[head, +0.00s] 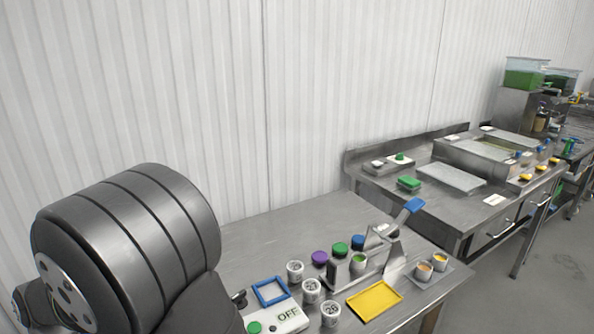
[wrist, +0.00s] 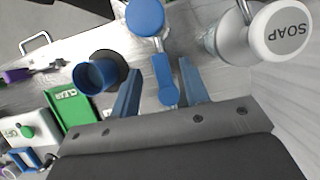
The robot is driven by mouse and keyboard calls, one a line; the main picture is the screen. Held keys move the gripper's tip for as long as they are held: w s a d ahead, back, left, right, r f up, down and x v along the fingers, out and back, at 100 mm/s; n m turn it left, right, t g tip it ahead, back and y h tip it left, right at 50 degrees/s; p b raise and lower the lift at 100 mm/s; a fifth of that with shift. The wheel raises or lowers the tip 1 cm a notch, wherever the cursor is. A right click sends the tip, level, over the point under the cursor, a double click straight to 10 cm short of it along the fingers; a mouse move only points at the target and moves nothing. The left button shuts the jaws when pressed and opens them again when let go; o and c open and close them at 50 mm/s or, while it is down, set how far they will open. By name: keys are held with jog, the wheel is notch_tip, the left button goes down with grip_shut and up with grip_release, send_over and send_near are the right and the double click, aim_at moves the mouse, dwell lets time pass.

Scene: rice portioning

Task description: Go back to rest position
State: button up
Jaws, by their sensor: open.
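In the wrist view, my gripper (wrist: 159,68) has its two blue fingers spread apart. A blue handle-like object (wrist: 165,82) lies in the picture between the fingers. I cannot tell whether it touches them; no grip on it shows. A round blue piece (wrist: 145,18) shows just above it. In the head view, my large dark arm link fills the lower left, and my gripper is not visible there.
The wrist view shows a soap bottle (wrist: 280,30), blue cup (wrist: 95,75) and green tray (wrist: 72,107) nearby. The head view shows a yellow tray (head: 375,300), blue-rimmed tray (head: 271,291), OFF-marked device (head: 287,318) and several cups. The table's back left looks clear.

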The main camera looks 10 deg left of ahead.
jog(key=v, duration=1.5)
jog(key=x, duration=1.7)
jog(key=shift+d, duration=0.1)
jog(key=shift+f+n, duration=0.15)
jog(key=shift+n, duration=0.15)
jog(key=shift+w+d+n+t+h, duration=0.3)
jog(key=shift+n+t+h, duration=0.1)
jog(key=shift+n, duration=0.7)
jog(key=m, duration=0.2)
jog(key=shift+s+a+m+g+y, duration=0.35)
jog(key=shift+m+g+y, duration=0.05)
jog(key=v, duration=1.5)
jog(key=shift+a+r, duration=0.2)
jog(key=shift+r, duration=0.1)
jog(key=shift+w+f, duration=0.1)
jog(key=shift+f, duration=0.05)
